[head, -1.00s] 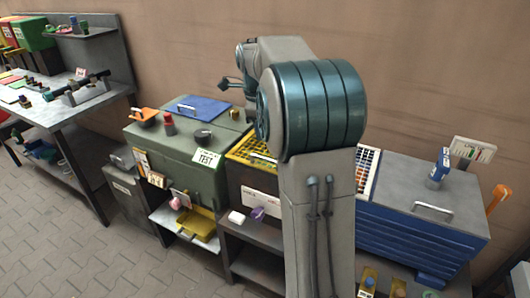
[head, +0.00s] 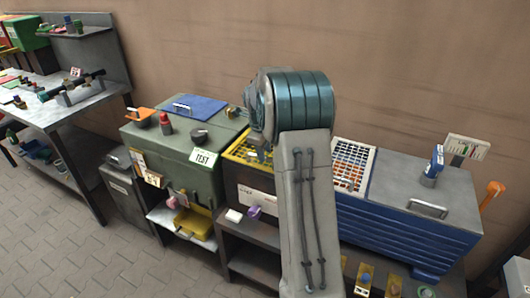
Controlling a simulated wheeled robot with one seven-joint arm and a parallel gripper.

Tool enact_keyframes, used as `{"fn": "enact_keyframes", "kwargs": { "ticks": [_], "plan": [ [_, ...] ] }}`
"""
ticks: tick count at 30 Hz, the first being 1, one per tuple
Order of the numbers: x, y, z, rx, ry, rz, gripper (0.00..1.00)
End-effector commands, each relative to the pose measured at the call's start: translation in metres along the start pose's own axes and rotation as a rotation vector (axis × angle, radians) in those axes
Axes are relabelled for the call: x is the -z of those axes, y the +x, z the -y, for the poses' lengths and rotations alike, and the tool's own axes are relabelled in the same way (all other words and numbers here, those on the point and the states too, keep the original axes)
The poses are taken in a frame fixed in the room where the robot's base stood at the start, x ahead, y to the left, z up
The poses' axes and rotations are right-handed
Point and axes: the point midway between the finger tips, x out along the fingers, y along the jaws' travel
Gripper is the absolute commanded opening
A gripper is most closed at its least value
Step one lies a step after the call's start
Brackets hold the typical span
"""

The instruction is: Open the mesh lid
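A yellow mesh panel (head: 246,148) lies flat on top of a dark box right of the green cabinet, in the head view. A white grid panel (head: 352,163) lies at the left end of the blue bin, with orange things showing through it. I cannot tell for sure which of the two is the mesh lid; both look closed. My arm stands in front and hides the space between them. A small grey part, seemingly of my gripper (head: 262,152), shows just over the right part of the yellow mesh; its fingers are not clear, nor is any contact.
The green cabinet (head: 180,165) carries a blue lid (head: 194,106), a red-topped bottle and an orange-handled tool. The blue bin (head: 420,235) has a grey lid with a metal handle (head: 428,209). A workbench (head: 50,105) stands at the left; the paved floor in front is clear.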

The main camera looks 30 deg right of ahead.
Motion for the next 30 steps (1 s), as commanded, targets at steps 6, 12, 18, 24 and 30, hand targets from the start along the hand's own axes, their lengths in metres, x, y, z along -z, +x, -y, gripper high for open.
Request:
{"fn": "enact_keyframes", "kwargs": {
  "ticks": [6,12,18,24,30],
  "plan": [
    [0.0,0.016,0.0,0.001,-0.001,0.001,0.34],
    [0.0,0.017,0.0,0.001,-0.001,0.001,0.34],
    [0.0,0.017,0.0,0.001,-0.001,0.001,0.01],
    [0.0,0.016,0.001,0.002,0.0,0.001,0.0],
    [0.011,0.003,0.013,0.003,0.02,-0.003,0.0]
  ]
}}
